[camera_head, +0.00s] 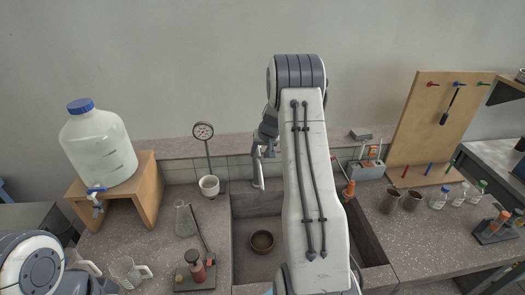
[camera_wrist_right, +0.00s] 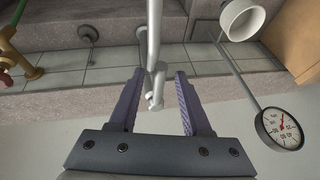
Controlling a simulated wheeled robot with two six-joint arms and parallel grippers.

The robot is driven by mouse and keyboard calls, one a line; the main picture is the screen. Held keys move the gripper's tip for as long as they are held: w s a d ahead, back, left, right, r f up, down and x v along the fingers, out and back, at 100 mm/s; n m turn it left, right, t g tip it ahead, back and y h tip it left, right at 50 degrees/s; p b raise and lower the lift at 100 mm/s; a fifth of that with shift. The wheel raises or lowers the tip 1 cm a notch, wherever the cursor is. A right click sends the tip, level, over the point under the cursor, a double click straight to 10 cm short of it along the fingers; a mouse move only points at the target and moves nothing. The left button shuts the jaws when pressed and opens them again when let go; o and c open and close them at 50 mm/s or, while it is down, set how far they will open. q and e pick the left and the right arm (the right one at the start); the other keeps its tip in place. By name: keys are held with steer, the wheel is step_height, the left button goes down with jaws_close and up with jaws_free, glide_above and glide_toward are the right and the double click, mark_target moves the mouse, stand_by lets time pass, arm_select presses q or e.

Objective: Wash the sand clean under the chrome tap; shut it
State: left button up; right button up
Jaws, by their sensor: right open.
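The chrome tap (camera_head: 257,168) stands at the back edge of the sink (camera_head: 285,262). In the right wrist view the tap's thin pipe and lever (camera_wrist_right: 156,85) lie between my right gripper's open purple fingers (camera_wrist_right: 159,75), with a gap on both sides. In the head view my right gripper (camera_head: 264,142) is at the top of the tap, partly hidden by my arm. A brown bowl (camera_head: 262,241) sits on the sink floor below; its contents are too small to make out. I cannot tell whether water runs. My left gripper is not visible; only part of my left arm shows, bottom left.
A water jug (camera_head: 98,150) on a wooden stand (camera_head: 150,190) is at left. A dial gauge (camera_head: 203,132), white cup (camera_head: 209,186) and flask (camera_head: 185,221) stand left of the sink.

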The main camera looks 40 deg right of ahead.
jaws_close()
steer(key=shift+s+d, duration=0.1)
steer(key=shift+d, duration=0.05)
stand_by(1.2)
